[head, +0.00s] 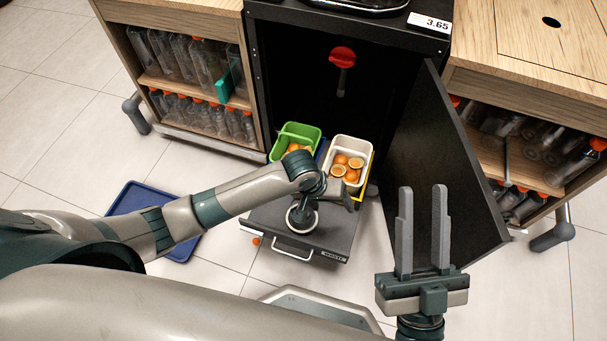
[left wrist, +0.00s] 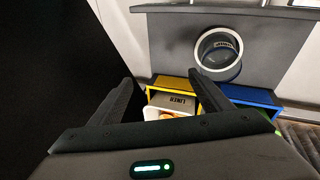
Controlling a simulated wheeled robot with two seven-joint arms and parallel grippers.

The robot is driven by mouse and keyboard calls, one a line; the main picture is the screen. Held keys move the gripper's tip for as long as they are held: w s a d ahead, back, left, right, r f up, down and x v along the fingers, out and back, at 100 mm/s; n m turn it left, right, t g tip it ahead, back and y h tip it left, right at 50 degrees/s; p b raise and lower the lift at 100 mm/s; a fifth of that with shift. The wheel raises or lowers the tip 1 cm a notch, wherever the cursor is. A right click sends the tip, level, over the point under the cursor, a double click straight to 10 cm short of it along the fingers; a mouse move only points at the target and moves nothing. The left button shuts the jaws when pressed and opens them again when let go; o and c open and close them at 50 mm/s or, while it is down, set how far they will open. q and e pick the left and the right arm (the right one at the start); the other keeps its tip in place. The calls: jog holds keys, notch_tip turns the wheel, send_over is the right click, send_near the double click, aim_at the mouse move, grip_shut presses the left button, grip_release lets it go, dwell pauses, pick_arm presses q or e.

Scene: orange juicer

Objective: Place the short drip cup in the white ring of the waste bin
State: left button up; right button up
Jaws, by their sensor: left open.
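The white ring (head: 302,221) of the waste bin sits in the grey drawer top (head: 335,232), partly behind my left wrist in the head view. In the left wrist view the ring (left wrist: 201,52) shows whole. A grey, round-walled shape with a small dark label (left wrist: 225,45) is inside it; I cannot tell for sure whether this is the short drip cup. My left gripper (left wrist: 162,82) is open, with nothing between its fingers, apart from the ring and over the tubs. My right gripper (head: 422,215) is open and empty, fingers upright, at the front right.
A green tub (head: 283,135) and a white tub (head: 344,143) with oranges stand behind the drawer top. The black cabinet door (head: 440,165) stands open at right. A blue tray (head: 140,196) lies on the floor at left. Bottle shelves flank the cabinet.

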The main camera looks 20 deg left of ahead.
pick_arm(q)
jog(key=s+d+r+m+t+h, duration=0.3)
jog(key=d+r+t+h, duration=0.6)
jog(key=r, duration=0.5)
jog(key=s+a+r+t+y, duration=0.1)
jog(key=s+a+r+t, duration=0.3)
jog(key=r, duration=0.4)
jog(key=s+a+r+t+y, duration=0.1)
jog(key=s+a+r+t, duration=0.3)
jog(key=r, duration=0.4)
jog(key=s+a+r+m+t+y, duration=0.1)
jog(key=s+a+r+t, duration=0.3)
jog(key=r, duration=0.5)
jog(key=shift+s+t+y, duration=0.3)
jog(key=shift+s+y, duration=0.05)
jog(key=shift+y, duration=0.15)
